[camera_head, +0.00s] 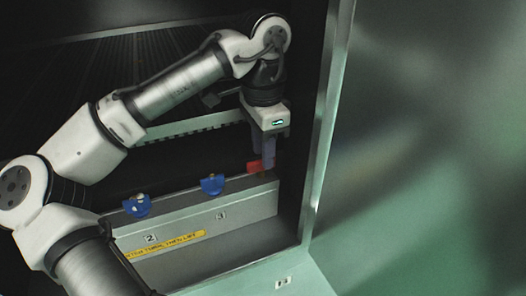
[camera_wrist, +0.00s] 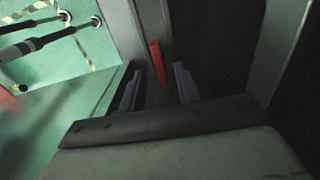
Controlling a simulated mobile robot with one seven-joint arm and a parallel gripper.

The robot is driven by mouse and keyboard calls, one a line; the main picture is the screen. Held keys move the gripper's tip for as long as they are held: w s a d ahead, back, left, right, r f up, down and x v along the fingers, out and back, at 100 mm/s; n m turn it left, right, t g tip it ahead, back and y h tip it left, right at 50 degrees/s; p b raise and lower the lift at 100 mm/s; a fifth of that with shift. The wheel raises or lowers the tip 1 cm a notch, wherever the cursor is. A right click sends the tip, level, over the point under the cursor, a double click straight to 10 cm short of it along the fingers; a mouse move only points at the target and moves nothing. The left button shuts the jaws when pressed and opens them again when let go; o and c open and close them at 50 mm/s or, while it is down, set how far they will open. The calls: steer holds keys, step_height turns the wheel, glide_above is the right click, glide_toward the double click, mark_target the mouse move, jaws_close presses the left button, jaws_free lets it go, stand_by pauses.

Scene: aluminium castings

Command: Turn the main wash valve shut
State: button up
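A red handle (camera_head: 255,167) stands at the right end of a pale ledge, and it shows as an upright red bar in the wrist view (camera_wrist: 158,62). No label naming it as the main wash valve is legible. My gripper (camera_head: 268,164) points down at the handle, its fingers hiding part of it. In the wrist view my gripper (camera_wrist: 157,85) has its two dark fingers apart, one on each side of the red bar. I see no clear contact. The handle's base is hidden.
Two blue handles, one (camera_head: 137,206) near label 2 and one (camera_head: 212,184) near label 3, sit along the ledge (camera_head: 190,217). A yellow label (camera_head: 165,246) is on its front. A metal door frame (camera_head: 325,130) rises close on the right. Dark space lies behind.

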steer(key=shift+f, duration=0.8)
jaws_close()
